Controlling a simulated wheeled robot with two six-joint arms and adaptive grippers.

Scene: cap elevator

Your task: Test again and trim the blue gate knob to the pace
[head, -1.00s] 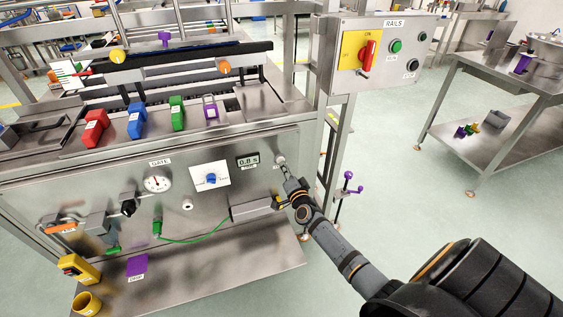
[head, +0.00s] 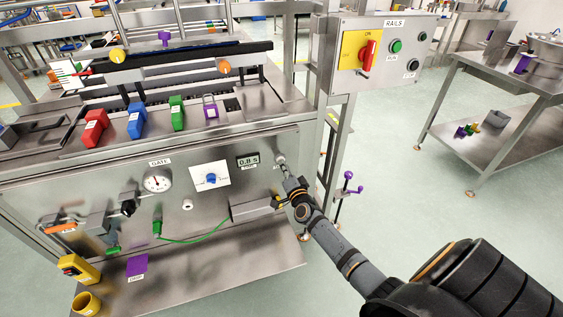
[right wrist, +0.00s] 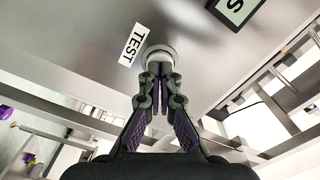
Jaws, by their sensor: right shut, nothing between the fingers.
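The blue gate knob (head: 211,179) sits on a white dial plate in the middle of the front panel. Right of it a small display (head: 248,160) reads 0.8 s. My right gripper (head: 284,169) is shut and empty at the round pale TEST button (head: 280,159). In the right wrist view the fingertips of the gripper (right wrist: 160,80) are at the button (right wrist: 160,54), below the TEST label (right wrist: 131,43); whether they press it I cannot tell. My left gripper is not in view.
A pressure gauge (head: 157,182) is left of the dial. A green cable (head: 195,240) hangs below it to a grey box (head: 254,207). Red, blue and green blocks (head: 177,114) stand on the bench top. The RAILS box (head: 370,55) is at upper right, with open floor below it.

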